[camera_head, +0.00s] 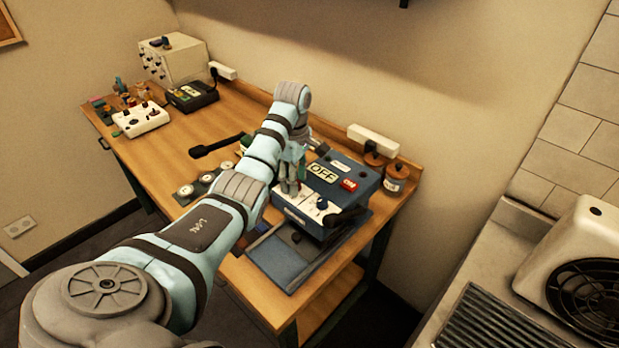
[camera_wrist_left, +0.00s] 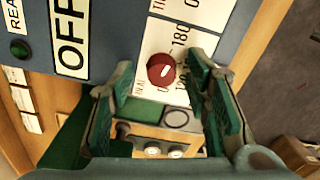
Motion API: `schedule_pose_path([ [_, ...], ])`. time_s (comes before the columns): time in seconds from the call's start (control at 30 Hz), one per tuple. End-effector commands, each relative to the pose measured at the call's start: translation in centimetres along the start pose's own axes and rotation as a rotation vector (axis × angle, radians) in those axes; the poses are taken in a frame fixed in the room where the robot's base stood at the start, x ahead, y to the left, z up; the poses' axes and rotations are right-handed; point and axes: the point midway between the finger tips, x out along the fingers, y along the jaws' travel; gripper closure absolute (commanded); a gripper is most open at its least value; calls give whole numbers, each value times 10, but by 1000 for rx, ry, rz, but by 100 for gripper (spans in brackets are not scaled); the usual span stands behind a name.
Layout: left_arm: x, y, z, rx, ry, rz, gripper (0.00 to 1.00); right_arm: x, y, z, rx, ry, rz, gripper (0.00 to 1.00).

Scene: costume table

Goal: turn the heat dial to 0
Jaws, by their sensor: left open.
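The heat dial (camera_wrist_left: 161,71) is a dark red round knob with a white pointer line, on a white scale panel (camera_wrist_left: 187,12) printed with numbers, in the left wrist view. It belongs to the blue box (camera_head: 359,203) with the OFF display (camera_head: 323,172) on the table. My left gripper (camera_head: 291,181) is at the box's front panel and hides the heat dial in the head view. In the left wrist view its green fingers (camera_wrist_left: 162,74) are open, one on each side of the dial, with gaps visible. I cannot tell how deep the fingertips reach. My right gripper is not in view.
A dark blue knob (camera_head: 322,203) sits on the same panel, right of my gripper. A blue mat or tray (camera_head: 289,262) lies in front of the box. Jars (camera_head: 396,178) stand behind it at the right. Several small round items (camera_head: 186,190) lie left of my arm.

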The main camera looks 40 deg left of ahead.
Motion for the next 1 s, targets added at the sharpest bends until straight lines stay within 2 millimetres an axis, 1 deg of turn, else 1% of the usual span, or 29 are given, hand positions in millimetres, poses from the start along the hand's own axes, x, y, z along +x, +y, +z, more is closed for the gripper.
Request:
schedule_pose_path([
  [0.2, 1, 0, 0, 0, 0, 0, 56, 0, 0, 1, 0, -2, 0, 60],
  [0.27, 0, 0, 0, 1, 0, 0, 66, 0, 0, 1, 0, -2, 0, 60],
  [0.4, 0, 1, 1, 2, -1, 0, 88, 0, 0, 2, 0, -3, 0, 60],
  [0.47, 0, 1, 1, 3, -1, 0, 98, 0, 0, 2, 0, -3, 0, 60],
  [0.5, 0, 1, 2, 3, -1, 1, 100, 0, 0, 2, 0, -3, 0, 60],
  [0.77, 0, 1, 2, 22, -1, 0, 100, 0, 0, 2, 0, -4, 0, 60],
  [1.0, 0, 1, 2, 119, -2, 0, 100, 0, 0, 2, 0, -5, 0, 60],
])
